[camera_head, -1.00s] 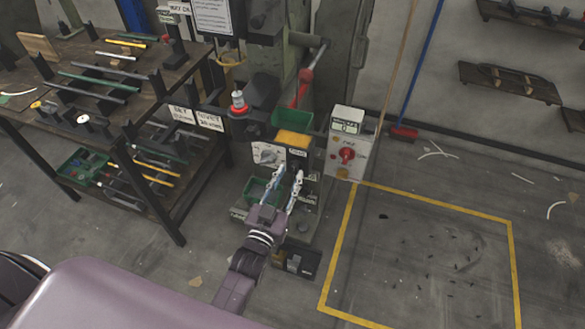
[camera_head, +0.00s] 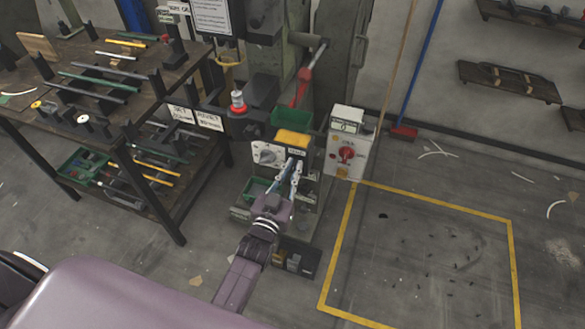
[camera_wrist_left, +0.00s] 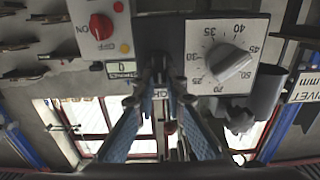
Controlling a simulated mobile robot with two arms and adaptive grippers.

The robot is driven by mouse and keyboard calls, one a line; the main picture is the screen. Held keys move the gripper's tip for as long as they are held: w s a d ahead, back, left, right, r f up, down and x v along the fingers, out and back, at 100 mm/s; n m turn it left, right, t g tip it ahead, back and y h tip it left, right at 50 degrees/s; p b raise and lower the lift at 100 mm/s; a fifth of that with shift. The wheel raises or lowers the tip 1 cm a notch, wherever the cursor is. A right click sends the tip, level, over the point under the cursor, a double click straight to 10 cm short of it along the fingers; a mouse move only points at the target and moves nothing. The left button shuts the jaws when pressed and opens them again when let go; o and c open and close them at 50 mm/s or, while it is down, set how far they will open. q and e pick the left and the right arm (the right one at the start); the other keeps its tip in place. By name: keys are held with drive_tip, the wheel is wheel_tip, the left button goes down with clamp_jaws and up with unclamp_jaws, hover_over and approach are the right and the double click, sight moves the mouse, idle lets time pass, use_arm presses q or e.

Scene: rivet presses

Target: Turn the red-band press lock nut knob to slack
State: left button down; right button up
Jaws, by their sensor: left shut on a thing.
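The press has a red-banded lever (camera_head: 303,88) and a white dial plate (camera_head: 265,153) at its front. In the left wrist view the dial plate, with its pointer knob (camera_wrist_left: 231,64) and numbers, is upside down. My left gripper (camera_head: 290,168) is at the dark front of the press, just right of the dial plate and below the yellow tray (camera_head: 293,138). In the left wrist view its blue-padded fingers (camera_wrist_left: 159,82) close together at the dark part beside the dial. They are shut on the lock nut knob, which they mostly hide; its setting cannot be read. My right gripper is out of view.
A control box (camera_head: 347,145) with a red knob stands close on the right of the press. Green bins (camera_head: 257,189) sit below the dial. A tool bench (camera_head: 130,75) is at the left. The floor inside the yellow outline (camera_head: 430,250) is largely clear.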

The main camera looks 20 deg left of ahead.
use_arm(q)
drive_tip(key=shift+n, duration=0.4)
drive_tip(key=n, duration=0.1)
drive_tip(key=n+p, duration=0.1)
drive_tip(key=n, duration=0.1)
drive_tip(key=shift+a, duration=0.25)
drive_tip(key=shift+a+f+n+b, duration=0.15)
drive_tip(key=shift+f+n+b, duration=0.15)
drive_tip(key=shift+n, duration=1.8)
drive_tip(key=shift+a+f+n+b, duration=0.2)
drive_tip(key=shift+n+b, duration=0.1)
drive_tip(key=shift+n, duration=1.8)
drive_tip(key=shift+a+f+n+b, duration=0.15)
drive_tip(key=shift+f+n+b, duration=0.15)
drive_tip(key=shift+n, duration=1.8)
drive_tip(key=c, duration=2)
unclamp_jaws()
drive_tip(key=shift+o, duration=0.2)
